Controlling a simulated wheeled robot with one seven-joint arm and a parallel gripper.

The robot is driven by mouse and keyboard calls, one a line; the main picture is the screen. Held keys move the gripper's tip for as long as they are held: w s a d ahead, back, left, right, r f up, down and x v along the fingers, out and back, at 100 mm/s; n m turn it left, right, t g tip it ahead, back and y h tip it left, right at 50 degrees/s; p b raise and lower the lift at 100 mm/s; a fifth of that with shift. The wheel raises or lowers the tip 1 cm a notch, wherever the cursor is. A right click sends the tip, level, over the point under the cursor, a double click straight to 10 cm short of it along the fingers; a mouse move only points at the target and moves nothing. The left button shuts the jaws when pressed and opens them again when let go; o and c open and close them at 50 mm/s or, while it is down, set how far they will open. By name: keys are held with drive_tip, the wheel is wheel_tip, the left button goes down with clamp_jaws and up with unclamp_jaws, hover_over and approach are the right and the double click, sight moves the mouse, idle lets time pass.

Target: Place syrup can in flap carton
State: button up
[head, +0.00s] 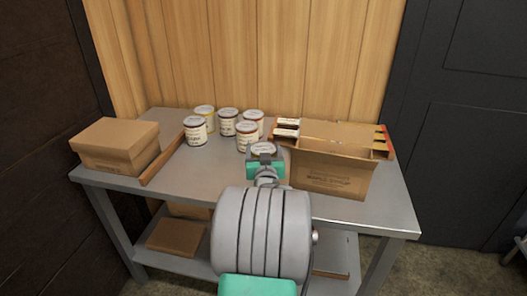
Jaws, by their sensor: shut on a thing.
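My gripper (265,160), grey with teal parts, is shut on a syrup can (263,149). Only the pale lid and upper part of this can show above the gripper; the rest is hidden. The flap carton (332,176) is brown cardboard with printing on its front, and stands at the right of the metal table with flaps spread. The held can is just left of the carton's front panel, and I cannot tell its height above the table. The carton's inside is mostly hidden by the front panel.
Several other labelled cans (195,131) stand behind and left of my gripper. A closed cardboard box (117,142) sits at the table's left, beside a low wooden strip (161,160). The metal table (193,179) is clear at front left. A wooden wall stands behind.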

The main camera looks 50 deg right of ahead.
drive_tip(key=shift+b, duration=0.3)
drive_tip(key=o, duration=2.1)
drive_tip(key=shift+f, duration=0.1)
